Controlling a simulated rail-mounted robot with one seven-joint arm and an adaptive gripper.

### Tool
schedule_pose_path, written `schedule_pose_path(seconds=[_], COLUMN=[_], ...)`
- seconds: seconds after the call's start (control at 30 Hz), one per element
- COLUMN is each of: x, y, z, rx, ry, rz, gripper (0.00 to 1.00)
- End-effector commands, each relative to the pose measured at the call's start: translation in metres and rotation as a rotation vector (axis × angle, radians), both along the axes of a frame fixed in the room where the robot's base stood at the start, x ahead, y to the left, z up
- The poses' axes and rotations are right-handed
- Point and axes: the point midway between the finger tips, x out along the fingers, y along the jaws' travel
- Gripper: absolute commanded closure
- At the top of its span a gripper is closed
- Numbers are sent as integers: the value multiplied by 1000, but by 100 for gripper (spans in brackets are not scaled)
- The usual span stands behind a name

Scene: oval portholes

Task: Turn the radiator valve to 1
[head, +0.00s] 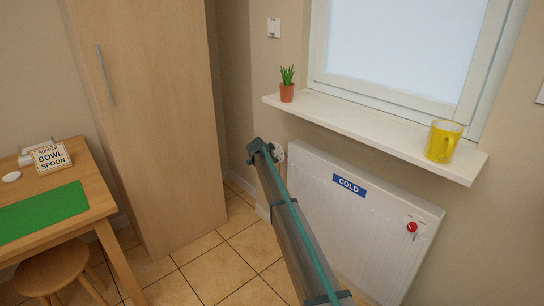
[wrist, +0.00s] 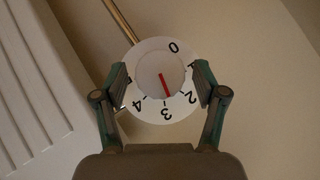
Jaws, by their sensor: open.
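The radiator valve is a round white dial (wrist: 150,62) with black numbers around its rim and a red pointer (wrist: 164,86) on its centre knob. The pointer points at about the 3. The 0, 2, 3 and 4 are readable; the 1 is partly covered by the right finger. My gripper (wrist: 162,82) is open, with one finger on each side of the dial; whether they touch it I cannot tell. In the head view my gripper (head: 264,150) is at the radiator's upper left corner, and a bit of the white valve (head: 279,152) shows beside it.
A copper-coloured pipe (wrist: 120,20) runs behind the dial. A tall cabinet (head: 150,120) stands left.

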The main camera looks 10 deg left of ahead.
Motion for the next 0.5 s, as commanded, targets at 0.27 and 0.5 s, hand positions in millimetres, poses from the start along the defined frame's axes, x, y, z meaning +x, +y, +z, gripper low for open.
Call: schedule_pose_path(seconds=[0.27, 0.5], x=[-37, -72], y=[7, 15], z=[27, 54], rx=[1, 0], ry=[-1, -1], rz=[1, 1], gripper=[29, 29])
